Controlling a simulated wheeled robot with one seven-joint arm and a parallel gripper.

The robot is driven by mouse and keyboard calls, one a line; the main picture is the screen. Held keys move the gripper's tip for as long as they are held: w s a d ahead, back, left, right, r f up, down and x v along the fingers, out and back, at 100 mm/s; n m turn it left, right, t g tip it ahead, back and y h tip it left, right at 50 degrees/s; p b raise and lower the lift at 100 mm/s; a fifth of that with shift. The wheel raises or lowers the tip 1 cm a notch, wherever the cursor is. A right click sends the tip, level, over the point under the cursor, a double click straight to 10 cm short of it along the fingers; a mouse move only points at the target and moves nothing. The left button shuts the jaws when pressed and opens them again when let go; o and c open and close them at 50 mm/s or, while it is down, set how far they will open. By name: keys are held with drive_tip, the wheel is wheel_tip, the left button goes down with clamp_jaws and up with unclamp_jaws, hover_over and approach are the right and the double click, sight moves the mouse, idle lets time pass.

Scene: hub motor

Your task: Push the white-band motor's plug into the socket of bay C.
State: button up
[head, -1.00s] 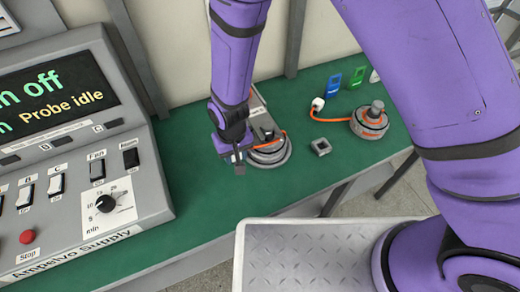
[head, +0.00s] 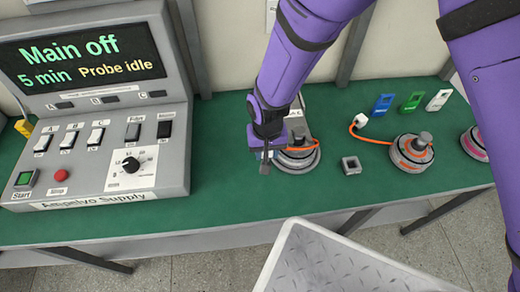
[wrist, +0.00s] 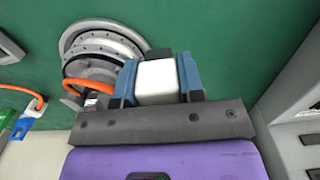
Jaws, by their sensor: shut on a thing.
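My gripper (head: 265,163) hangs low over the green table, beside a grey motor (head: 297,158). In the wrist view its two blue fingers (wrist: 157,82) are shut on a white plug (wrist: 157,77), apart from the table panel sockets. The grey round motor (wrist: 92,45) lies just left of the fingers there, with a piece of orange cable (wrist: 95,86). The socket of bay C (head: 157,94) is the rightmost dark slot under the supply's screen, left of my gripper and well apart from the plug.
The supply console (head: 95,130) stands left; its screen reads "Main off". An orange-band motor (head: 412,152) with a white plug (head: 362,119) and a pink-band motor (head: 475,143) stand right. Blue, green and white tags (head: 411,101) lie behind.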

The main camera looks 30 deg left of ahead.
drive_tip(key=w+d, duration=0.4)
drive_tip(key=d, duration=0.4)
drive_tip(key=w+d, duration=0.4)
drive_tip(key=d, duration=0.3)
hover_over(351, 167)
drive_tip(key=shift+w, duration=0.1)
drive_tip(key=shift+a+f, duration=0.15)
drive_tip(key=shift+f, duration=1.35)
drive_tip(key=shift+f, duration=0.15)
drive_tip(key=shift+f, duration=0.45)
drive_tip(key=shift+f, duration=0.1)
drive_tip(key=shift+f, duration=0.35)
drive_tip(key=shift+f, duration=0.4)
idle(1.7)
